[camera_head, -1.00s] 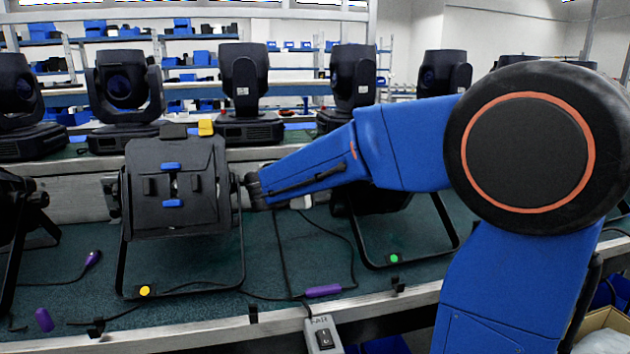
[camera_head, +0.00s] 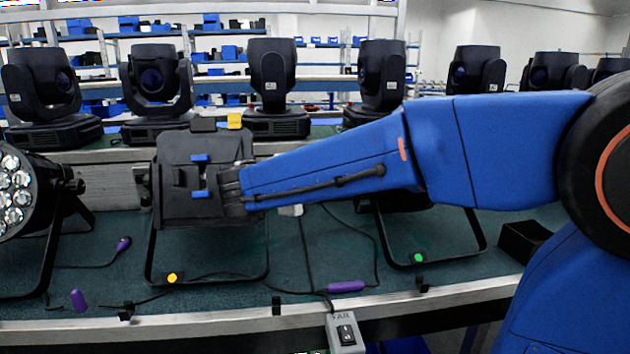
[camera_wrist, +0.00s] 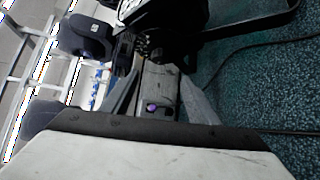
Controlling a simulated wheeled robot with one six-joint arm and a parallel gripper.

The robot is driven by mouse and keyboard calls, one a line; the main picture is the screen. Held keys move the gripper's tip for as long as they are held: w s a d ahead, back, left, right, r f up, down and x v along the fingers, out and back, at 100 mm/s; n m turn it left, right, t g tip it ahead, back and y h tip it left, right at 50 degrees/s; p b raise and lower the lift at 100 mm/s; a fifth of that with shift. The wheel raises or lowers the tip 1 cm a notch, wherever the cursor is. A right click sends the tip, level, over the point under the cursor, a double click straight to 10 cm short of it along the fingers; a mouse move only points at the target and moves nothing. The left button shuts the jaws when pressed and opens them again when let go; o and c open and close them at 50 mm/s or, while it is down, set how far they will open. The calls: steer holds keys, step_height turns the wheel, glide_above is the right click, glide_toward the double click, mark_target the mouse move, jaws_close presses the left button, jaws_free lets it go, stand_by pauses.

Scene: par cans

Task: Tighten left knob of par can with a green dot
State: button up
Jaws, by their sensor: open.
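The par can with the green dot (camera_head: 418,257) is mostly hidden behind my arm in the head view. The dot sits on the front of its black floor bracket (camera_head: 376,235); its left knob cannot be made out there. My gripper (camera_head: 229,188) points left and overlaps the right side of the yellow-dot par can (camera_head: 180,210); contact cannot be told. In the wrist view my gripper (camera_wrist: 160,100) is open, with nothing visibly held between its fingers. A par can with round lenses (camera_wrist: 133,8) and a dark knob (camera_wrist: 145,45) show beyond the fingers; which can is unclear.
Another par can (camera_head: 15,195) faces forward at the left. Moving-head lights (camera_head: 272,85) line the raised shelf behind. Cables and a purple connector (camera_head: 345,287) lie on the green bench (camera_head: 320,265). A switch box (camera_head: 345,335) hangs at the front edge.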

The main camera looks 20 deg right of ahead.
steer(key=shift+v, duration=1.65)
